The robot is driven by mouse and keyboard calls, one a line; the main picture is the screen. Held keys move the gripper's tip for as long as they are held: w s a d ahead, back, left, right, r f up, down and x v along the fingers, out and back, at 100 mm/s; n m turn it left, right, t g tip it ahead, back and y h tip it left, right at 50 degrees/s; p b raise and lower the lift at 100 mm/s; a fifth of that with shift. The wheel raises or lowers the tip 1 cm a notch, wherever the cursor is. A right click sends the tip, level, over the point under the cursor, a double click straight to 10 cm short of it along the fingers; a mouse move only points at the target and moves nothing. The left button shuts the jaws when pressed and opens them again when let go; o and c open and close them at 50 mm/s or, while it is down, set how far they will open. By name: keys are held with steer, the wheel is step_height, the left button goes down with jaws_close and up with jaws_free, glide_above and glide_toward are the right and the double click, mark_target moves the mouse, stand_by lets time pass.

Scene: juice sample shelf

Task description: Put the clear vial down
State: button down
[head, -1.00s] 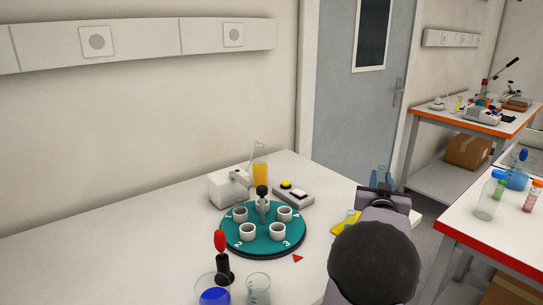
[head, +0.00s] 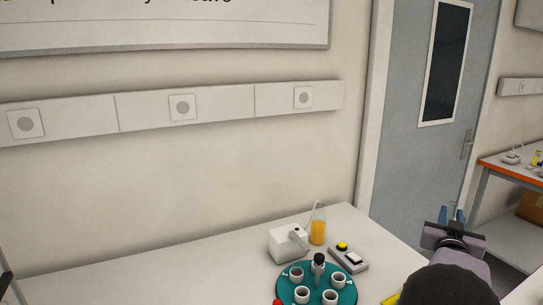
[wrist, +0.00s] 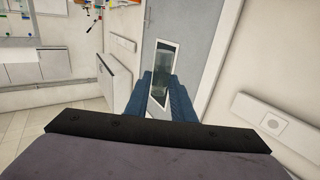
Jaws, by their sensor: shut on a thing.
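My gripper (head: 452,212) is at the right of the head view, raised above the table's far right part, in front of the grey door. Its blue fingers also show in the wrist view (wrist: 161,92), pointing away toward the door. They are shut on the clear vial (wrist: 161,80), which is see-through and hard to make out against the door's window. In the head view the vial is only a faint clear shape between the fingers. A teal round carousel (head: 316,298) with several white cups stands on the table, left of my gripper.
A white dispenser (head: 287,244) and a bottle of orange liquid (head: 318,228) stand behind the carousel. A button box (head: 348,258) sits beside it. A yellow item (head: 391,299) is partly hidden by my arm. The white table (head: 220,280) is bare left of the carousel.

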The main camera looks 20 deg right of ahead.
steer(key=shift+f+b, duration=7.45)
steer(key=shift+f, duration=4.7)
steer(key=shift+f, duration=0.1)
steer(key=shift+f+b, duration=0.3)
steer(key=shift+b, duration=0.15)
steer(key=c, duration=1.5)
jaws_free()
steer(key=shift+r, duration=0.1)
steer(key=shift+r, duration=0.15)
